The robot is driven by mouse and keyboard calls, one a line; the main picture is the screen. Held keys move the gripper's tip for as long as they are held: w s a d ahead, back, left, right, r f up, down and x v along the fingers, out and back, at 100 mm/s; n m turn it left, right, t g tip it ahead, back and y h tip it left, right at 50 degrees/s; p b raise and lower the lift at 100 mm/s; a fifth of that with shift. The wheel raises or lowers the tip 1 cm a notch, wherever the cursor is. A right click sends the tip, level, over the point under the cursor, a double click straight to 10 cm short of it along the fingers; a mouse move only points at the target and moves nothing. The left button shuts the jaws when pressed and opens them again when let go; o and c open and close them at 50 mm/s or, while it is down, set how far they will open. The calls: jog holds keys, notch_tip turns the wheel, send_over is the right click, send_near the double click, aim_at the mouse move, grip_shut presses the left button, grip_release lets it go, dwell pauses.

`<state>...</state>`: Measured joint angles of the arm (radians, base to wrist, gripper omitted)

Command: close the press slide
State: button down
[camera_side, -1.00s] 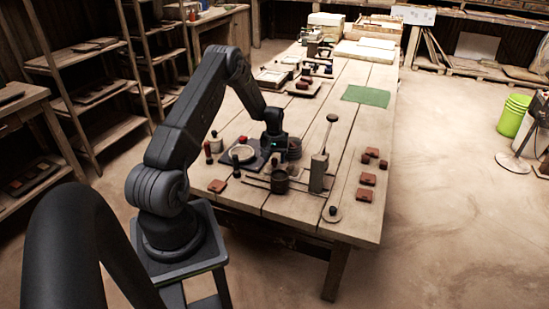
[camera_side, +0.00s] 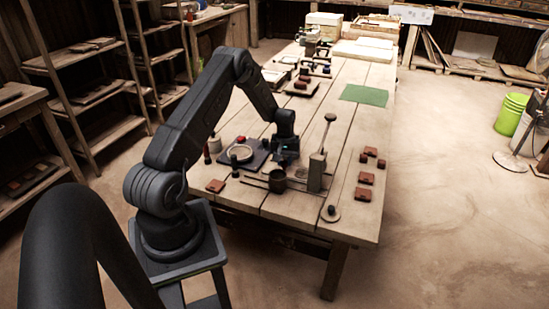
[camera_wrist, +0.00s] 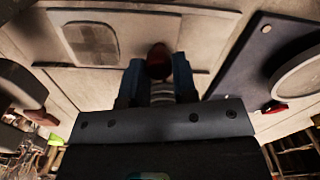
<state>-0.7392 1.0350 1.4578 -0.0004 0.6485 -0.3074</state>
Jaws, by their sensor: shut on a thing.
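My gripper (camera_side: 286,156) is low over the table, between the dark plate with a pale round dish and the press post. In the wrist view its fingers (camera_wrist: 158,82) are shut around a dark red-brown rounded knob (camera_wrist: 158,58). What the knob joins to is hidden below the fingers. The press post (camera_side: 317,172) is upright, with a long lever (camera_side: 327,135) rising from it. Thin dark rods (camera_side: 256,183) and a dark cup (camera_side: 278,181) lie left of the post. I cannot tell which part is the slide.
The dark plate (camera_side: 262,146) with a pale round dish (camera_side: 241,153) is left of my gripper; the plate also shows in the wrist view (camera_wrist: 245,65). Red-brown tiles (camera_side: 366,178) lie at right. A green mat (camera_side: 364,95) lies farther back. The table between mat and post is mostly clear.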

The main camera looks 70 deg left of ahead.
aim_at(291, 171)
jog(key=shift+w+d, duration=0.95)
jog(key=shift+d, duration=0.05)
jog(key=c, duration=0.9)
grip_release()
notch_tip(291, 171, up, 14)
jog(key=shift+f, duration=0.1)
